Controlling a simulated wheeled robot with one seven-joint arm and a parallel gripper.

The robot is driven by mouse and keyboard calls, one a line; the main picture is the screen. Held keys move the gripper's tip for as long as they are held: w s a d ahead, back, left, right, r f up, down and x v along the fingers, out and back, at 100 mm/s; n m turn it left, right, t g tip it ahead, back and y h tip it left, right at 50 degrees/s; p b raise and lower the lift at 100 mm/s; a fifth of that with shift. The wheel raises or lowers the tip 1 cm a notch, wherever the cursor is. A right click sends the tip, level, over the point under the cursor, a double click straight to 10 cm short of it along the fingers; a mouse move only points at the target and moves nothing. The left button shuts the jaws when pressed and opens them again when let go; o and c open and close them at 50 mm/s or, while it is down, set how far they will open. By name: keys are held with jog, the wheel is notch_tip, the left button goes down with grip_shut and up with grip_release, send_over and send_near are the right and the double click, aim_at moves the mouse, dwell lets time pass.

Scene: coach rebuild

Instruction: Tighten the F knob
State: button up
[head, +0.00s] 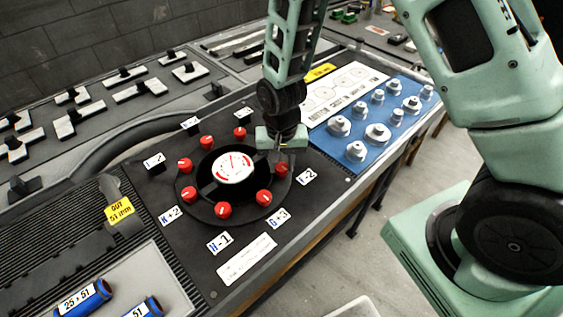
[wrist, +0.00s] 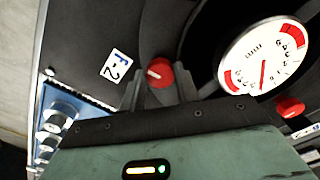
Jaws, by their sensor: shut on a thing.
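The F knob (wrist: 160,72) is a red round knob with a white pointer mark, beside a label (wrist: 118,66) reading F-2 in the wrist view. My gripper (wrist: 160,88) has a finger on either side of this knob and is shut on it. In the head view my gripper (head: 281,158) comes down over the right side of the dark round plate, and the red knob (head: 281,170) shows just below it. A white dial gauge (head: 233,167) with red bands and a needle sits at the plate's centre; it also shows in the wrist view (wrist: 264,56).
Several other red knobs (head: 224,211) ring the gauge, with labels such as G+3 (head: 278,218) and H-1 (head: 219,243) around them. A blue tray (head: 376,158) of metal nuts lies to the right. Blue cylinders (head: 82,300) lie at the lower left.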

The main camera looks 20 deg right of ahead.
aim_at(281, 166)
jog(key=m+p, duration=0.1)
jog(key=m, duration=0.4)
jog(key=shift+r+m+p, duration=0.1)
jog(key=shift+m+p, duration=1.1)
jog(key=shift+m, duration=1.4)
jog(key=o, duration=1)
jog(key=shift+c, duration=0.2)
notch_tip(281, 166, up, 17)
jog(key=p, duration=0.1)
jog(key=shift+r, duration=0.15)
